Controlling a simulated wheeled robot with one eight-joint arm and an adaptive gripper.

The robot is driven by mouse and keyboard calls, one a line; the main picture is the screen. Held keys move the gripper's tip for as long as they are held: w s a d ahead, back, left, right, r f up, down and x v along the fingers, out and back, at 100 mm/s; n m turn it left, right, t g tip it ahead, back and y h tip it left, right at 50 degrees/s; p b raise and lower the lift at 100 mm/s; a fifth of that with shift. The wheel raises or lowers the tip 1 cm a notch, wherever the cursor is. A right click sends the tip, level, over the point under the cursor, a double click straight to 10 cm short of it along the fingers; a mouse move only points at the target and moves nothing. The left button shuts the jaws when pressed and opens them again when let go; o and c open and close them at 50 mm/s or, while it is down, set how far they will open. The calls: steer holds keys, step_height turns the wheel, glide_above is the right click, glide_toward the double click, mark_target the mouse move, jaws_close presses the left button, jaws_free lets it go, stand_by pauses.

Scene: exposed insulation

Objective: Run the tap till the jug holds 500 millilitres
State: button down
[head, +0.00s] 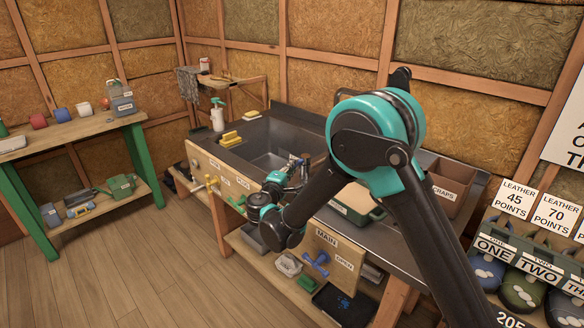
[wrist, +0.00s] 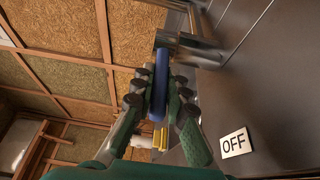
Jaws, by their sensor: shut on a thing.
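The sink (head: 262,133) is set in the metal counter along the back wall. In the wrist view, the metal tap (wrist: 190,48) has a blue lever (wrist: 161,75) standing between my fingers. My gripper (wrist: 162,92) is shut on this lever. A white OFF label (wrist: 235,143) is on the dark metal surface to the right of the lever. In the head view my arm reaches down to the tap area at the sink's right end, and my wrist partly covers the tap. I cannot make out the jug, its water level or any running water.
Below the counter is a blue valve (head: 317,262) by a MAIN sign (head: 327,240). A green-legged bench (head: 70,131) is at left. The wooden floor (head: 130,265) is clear.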

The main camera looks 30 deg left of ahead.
steer(key=shift+d, duration=0.1)
steer(key=shift+s+d+n+g+y, duration=0.1)
steer(key=shift+d+n+g+y, duration=0.2)
steer(key=shift+n+y, duration=0.6)
steer(key=shift+s+d+n+g+y, duration=0.15)
steer(key=shift+d+n+y, duration=0.3)
steer(key=shift+y, duration=0.85)
steer(key=shift+w, duration=0.1)
steer(key=c, duration=1.5)
jaws_free()
steer(key=shift+c, duration=0.2)
steer(key=v, duration=1.2)
